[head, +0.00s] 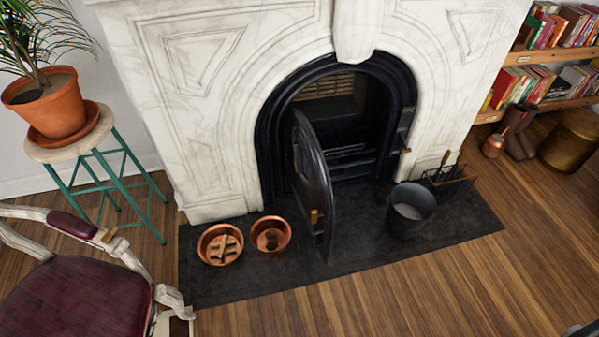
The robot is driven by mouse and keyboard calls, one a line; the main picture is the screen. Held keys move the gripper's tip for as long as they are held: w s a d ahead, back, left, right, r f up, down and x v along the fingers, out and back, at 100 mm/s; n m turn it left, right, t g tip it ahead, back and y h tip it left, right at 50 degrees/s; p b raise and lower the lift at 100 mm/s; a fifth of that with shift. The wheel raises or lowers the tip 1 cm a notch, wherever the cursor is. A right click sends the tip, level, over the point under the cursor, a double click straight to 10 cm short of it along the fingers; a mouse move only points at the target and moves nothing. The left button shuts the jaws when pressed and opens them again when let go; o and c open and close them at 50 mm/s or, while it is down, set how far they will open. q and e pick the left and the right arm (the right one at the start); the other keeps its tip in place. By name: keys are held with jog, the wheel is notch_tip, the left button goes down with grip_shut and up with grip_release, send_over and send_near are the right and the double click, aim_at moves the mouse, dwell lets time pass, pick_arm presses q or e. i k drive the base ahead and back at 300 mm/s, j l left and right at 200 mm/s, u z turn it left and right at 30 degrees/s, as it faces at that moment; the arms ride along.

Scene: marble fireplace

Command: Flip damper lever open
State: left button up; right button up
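The black arched fireplace insert (268,135) is set in a white marble surround. Its curved door (316,185) stands swung open toward the hearth, with a small brass-coloured knob (314,217) low on it. A small brass-tipped fitting (405,150) sticks out at the right side of the arch. I cannot tell which fitting is the damper lever, or its position. The firebox (345,125) is dark inside, and the door hides its left part. Neither gripper can be made out; only small parts, possibly mine, show at the bottom edge.
Two copper bowls (220,244) (271,234) stand on the dark hearth slab (260,278) left of the door. A black bucket (410,210) stands on the right. A chair (75,285) and plant stool (75,150) are at left. The wooden floor in front is clear.

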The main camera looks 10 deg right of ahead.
aim_at(406, 151)
jog(key=i+l+u, duration=0.1)
jog(key=l, duration=0.55)
jog(key=i+l+u, duration=0.15)
jog(key=l, duration=0.5)
jog(key=i+l+u, duration=0.1)
jog(key=l, duration=0.55)
jog(key=i+l+u, duration=0.15)
jog(key=l, duration=0.5)
jog(key=k+l, duration=0.1)
jog(key=l, duration=0.15)
jog(key=k+l+u, duration=0.1)
jog(key=l, duration=0.2)
